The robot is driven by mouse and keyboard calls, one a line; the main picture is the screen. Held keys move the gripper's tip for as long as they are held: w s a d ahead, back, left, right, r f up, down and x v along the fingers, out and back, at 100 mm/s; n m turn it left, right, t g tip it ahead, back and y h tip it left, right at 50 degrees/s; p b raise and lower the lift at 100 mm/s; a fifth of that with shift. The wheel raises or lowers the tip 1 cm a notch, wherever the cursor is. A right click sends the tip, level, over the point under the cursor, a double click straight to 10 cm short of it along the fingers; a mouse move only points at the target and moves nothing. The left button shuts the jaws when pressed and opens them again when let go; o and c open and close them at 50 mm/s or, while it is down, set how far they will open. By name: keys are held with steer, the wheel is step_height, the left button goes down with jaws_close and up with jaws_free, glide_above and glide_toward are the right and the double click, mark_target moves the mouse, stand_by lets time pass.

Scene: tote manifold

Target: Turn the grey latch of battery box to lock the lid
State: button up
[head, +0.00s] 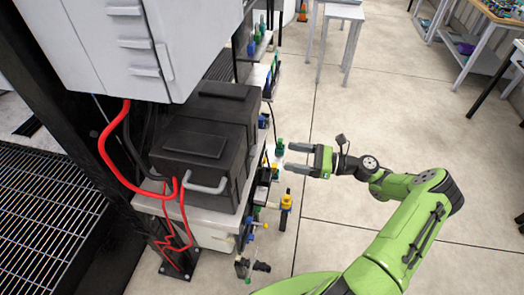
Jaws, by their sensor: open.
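A black battery box (238,175) with a raised dark lid (196,144) sits on a shelf left of centre. Its lid looks down flat. A grey bent bar (208,186) is on the box's near side and looks like the grey latch, but I cannot tell its lock position. My gripper (290,158) is open and empty, its two grey fingers pointing left. It is to the right of the box and apart from it. A second black box (225,100) stands behind the first one.
A grey cabinet (140,45) hangs above the boxes. Red cables (122,180) run down in front of the near box. Several coloured valve fittings (286,201) stick out along the shelf's right side. The floor (330,235) on the right is mostly clear.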

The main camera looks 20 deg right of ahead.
mark_target(253, 151)
steer(key=x, duration=1)
steer(key=shift+a, duration=0.15)
steer(key=shift+w, duration=0.1)
steer(key=c, duration=1.1)
steer(key=shift+o, duration=0.2)
